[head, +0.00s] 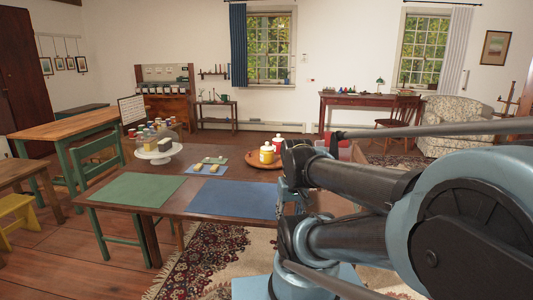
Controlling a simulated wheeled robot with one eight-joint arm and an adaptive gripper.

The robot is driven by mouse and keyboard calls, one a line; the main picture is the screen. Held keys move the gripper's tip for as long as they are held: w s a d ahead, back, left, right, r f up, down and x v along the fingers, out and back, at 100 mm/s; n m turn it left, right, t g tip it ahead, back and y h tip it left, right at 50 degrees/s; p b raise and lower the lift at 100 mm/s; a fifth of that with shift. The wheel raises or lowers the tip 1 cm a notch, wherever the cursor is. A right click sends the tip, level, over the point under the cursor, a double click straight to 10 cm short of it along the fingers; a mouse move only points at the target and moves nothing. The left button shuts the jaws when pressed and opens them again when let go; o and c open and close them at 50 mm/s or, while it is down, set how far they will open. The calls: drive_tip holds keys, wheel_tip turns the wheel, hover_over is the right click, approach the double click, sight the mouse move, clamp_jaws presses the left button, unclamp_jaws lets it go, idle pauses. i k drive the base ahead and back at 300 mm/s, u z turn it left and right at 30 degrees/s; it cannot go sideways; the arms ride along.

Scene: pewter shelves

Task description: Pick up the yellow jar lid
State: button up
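A yellow jar (267,156) with a pale, knobbed lid (267,146) stands upright on a round orange-brown tray (252,161) towards the back right of the brown table. A red jar (278,143) with a similar pale top stands just behind it to the right. My arm fills the right side of the head view and covers the tray's right part. What seems to be my gripper (291,193) is in front of and below the jars, apart from the yellow jar. Its fingers are too small and hidden to read.
My arm hides the table's right end.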

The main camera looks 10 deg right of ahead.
sight(268, 148)
drive_tip(key=k, duration=1.3)
drive_tip(key=u, duration=0.25)
drive_tip(key=i, duration=0.9)
drive_tip(key=z, duration=0.6)
drive_tip(key=i, duration=0.9)
drive_tip(key=z, duration=0.65)
